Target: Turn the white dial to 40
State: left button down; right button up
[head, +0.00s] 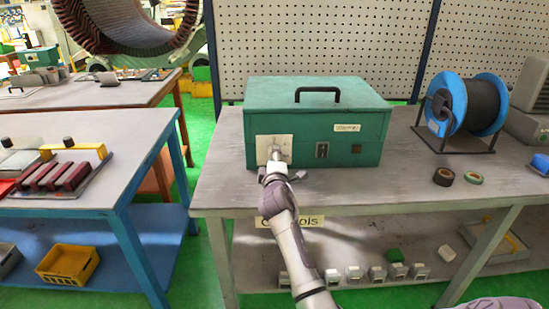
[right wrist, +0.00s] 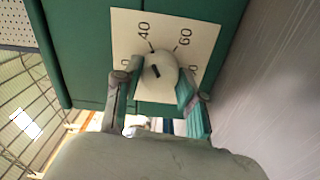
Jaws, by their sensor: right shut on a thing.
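The green box (head: 318,110) has a pale scale plate (head: 262,143) on its front left. In the right wrist view the white dial (right wrist: 161,62) sits on this plate (right wrist: 126,28), with 40 and 60 readable and other numbers partly covered. A short dark mark shows on the dial's face; I cannot tell exactly which number it points to. My right gripper (right wrist: 160,80) has one finger on each side of the dial and is shut on it. In the head view my right gripper (head: 276,167) reaches the plate and hides part of it. My left gripper is out of view.
The box stands on a grey workbench (head: 400,180) and has a black top handle (head: 317,90) and a dark switch (head: 322,150). A blue wire spool (head: 455,105) and two tape rolls (head: 443,177) are to the right. The bench front beside my arm is clear.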

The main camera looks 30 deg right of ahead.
jog(key=o, duration=1.1)
jog(key=shift+o, duration=0.2)
jog(key=shift+s+a, duration=0.15)
jog(key=shift+s, duration=0.05)
jog(key=v, duration=1.1)
jog(key=shift+s+a, duration=0.1)
jog(key=shift+s, duration=0.2)
jog(key=shift+f, duration=0.1)
